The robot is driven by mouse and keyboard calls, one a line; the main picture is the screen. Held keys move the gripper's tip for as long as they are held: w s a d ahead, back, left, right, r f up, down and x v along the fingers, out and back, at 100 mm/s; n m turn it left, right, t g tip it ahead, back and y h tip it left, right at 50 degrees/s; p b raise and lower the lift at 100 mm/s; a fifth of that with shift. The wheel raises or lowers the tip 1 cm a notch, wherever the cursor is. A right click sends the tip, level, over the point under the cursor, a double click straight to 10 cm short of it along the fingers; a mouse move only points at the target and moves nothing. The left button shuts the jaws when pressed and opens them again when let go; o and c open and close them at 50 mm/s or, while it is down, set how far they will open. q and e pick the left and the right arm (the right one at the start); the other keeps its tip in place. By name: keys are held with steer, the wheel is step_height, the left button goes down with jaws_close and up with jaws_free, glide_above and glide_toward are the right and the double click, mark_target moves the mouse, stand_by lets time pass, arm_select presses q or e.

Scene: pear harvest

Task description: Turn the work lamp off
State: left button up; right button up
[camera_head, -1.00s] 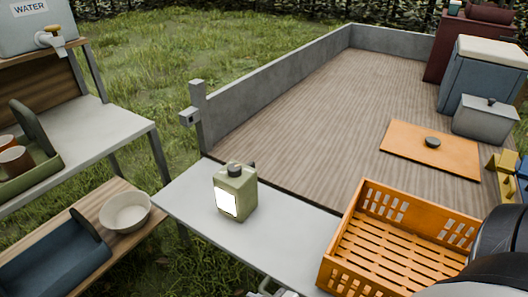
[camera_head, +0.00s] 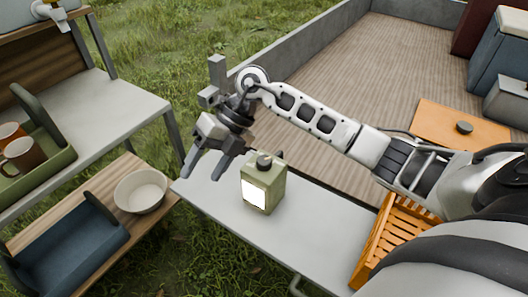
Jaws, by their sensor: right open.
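The work lamp (camera_head: 264,184) is a small olive-green box with a bright white lit panel on its front and a dark knob on top. It stands upright on the light grey table (camera_head: 300,232). My right gripper (camera_head: 207,171) reaches in from the right, over the far left end of that table. It is open and empty, its fingers pointing down to the left of the lamp and apart from it. My left gripper is not in view.
An orange crate (camera_head: 385,243) sits to the right, partly hidden by my arm. A wooden-floored trailer bed (camera_head: 385,75) lies behind. At left are a shelf with a white bowl (camera_head: 141,190), a blue tote (camera_head: 68,250) and a green tray (camera_head: 45,180) with mugs.

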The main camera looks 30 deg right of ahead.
mark_target(264, 159)
steer(key=w+d+r+m+h, duration=0.1)
steer(key=w+d+r+h, duration=0.2)
steer(key=d, duration=0.5)
steer(key=w+d+r+m+h, duration=0.1)
steer(key=d+r+m+h, duration=0.15)
steer(key=d+h, duration=0.4)
steer(key=shift+n+y, duration=0.35)
steer(key=shift+y, duration=0.3)
steer(key=f, duration=0.5)
steer(key=d+f+p, duration=0.1)
steer(key=f, duration=0.4)
steer(key=d+f, duration=0.1)
steer(key=f, duration=0.4)
steer(key=shift+s+f+p, duration=0.1)
steer(key=shift+f+p, duration=0.25)
steer(key=c, duration=1)
